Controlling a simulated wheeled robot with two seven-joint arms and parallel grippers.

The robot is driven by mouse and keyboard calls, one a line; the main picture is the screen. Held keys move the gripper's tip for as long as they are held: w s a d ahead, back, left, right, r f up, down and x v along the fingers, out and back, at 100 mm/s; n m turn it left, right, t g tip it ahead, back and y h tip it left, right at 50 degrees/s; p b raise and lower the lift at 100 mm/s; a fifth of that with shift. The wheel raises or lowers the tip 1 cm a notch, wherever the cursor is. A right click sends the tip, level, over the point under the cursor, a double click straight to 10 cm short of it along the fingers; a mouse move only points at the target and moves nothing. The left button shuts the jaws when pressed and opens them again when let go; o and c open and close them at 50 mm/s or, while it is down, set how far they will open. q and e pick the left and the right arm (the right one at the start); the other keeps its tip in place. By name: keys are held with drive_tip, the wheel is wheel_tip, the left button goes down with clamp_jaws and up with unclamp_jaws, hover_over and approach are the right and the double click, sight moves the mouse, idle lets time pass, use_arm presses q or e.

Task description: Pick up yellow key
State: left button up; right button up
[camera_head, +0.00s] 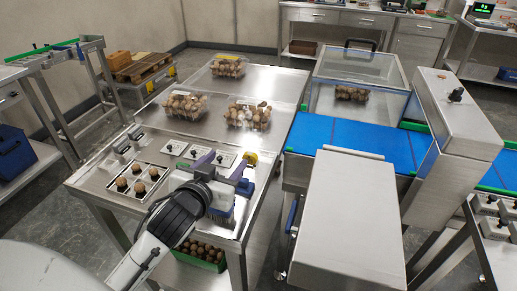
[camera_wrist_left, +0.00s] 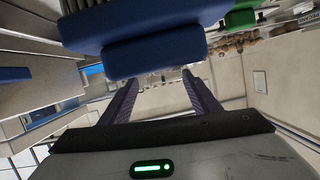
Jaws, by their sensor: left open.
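A small yellow piece (camera_head: 250,158), which looks like the yellow key, is at the right edge of the steel table, just beyond and to the right of my left gripper. Its exact shape is too small to tell. My left gripper (camera_head: 223,163) is over the near right part of the table, with its purple fingers spread and nothing seen between them. In the left wrist view the open fingers (camera_wrist_left: 160,78) reach toward a blue block; I cannot make out the yellow key there. My right gripper is not in view.
The steel table (camera_head: 265,83) bears clear clamshell trays (camera_head: 185,103) of brown round items and white switch panels (camera_head: 198,152). A blue block (camera_head: 245,187) is close beside my left gripper. A blue conveyor (camera_head: 340,133) and machine stand to the right. A green crate (camera_head: 212,263) is below.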

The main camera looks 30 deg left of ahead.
sight(249, 158)
use_arm(q)
drive_tip(key=d, duration=0.2)
drive_tip(key=s+d+f+h, duration=0.1)
drive_tip(key=shift+d+g+p, duration=0.15)
drive_tip(key=shift+g+p, duration=0.15)
drive_tip(key=x, duration=0.3)
drive_tip(key=shift+w+f, duration=0.25)
drive_tip(key=shift+f, duration=0.05)
drive_tip(key=shift+r+x, duration=0.15)
drive_tip(key=shift+x, duration=1.35)
drive_tip(key=shift+r+x, duration=0.15)
drive_tip(key=shift+x, duration=1.35)
drive_tip(key=c, duration=1.1)
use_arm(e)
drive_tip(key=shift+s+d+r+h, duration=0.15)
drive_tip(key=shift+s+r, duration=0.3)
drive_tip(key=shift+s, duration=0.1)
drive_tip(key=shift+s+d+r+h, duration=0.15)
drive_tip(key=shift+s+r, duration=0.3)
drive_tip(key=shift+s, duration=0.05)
